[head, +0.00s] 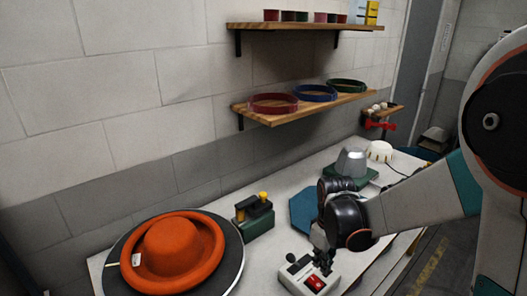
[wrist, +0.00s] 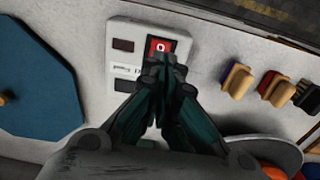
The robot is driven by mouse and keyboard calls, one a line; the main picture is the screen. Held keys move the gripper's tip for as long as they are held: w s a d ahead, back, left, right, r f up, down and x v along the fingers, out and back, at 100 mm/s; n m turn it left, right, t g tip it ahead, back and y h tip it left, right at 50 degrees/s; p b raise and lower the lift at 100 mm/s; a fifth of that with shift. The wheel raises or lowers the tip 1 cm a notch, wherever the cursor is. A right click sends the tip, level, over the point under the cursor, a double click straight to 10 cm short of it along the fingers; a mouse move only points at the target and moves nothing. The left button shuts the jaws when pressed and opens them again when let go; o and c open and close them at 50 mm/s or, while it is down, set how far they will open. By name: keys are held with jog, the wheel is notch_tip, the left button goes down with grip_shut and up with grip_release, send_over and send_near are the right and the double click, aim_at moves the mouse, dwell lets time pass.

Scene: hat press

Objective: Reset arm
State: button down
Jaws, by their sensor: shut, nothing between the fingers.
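My gripper (head: 322,256) is shut and empty, its fingers pointing down at a white control box (head: 337,282) on the table. In the wrist view the closed fingertips of my gripper (wrist: 163,70) lie over the edge of a red button (wrist: 157,48) on the control box (wrist: 122,83). I cannot tell whether they touch it. The red button also shows in the head view (head: 315,283). A dark square window (wrist: 123,45) sits beside the button. The fingers hide part of the box.
An orange hat (head: 150,277) lies on a round dark plate at the front left. Shelves hold coloured rings (head: 274,104) and cups.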

jog(key=s+r+m+t+b, duration=0.5)
jog(key=s+r, duration=0.5)
jog(key=s, duration=0.5)
jog(key=shift+r+m+t, duration=0.35)
jog(key=shift+m+t, duration=0.65)
jog(key=shift+w, duration=0.1)
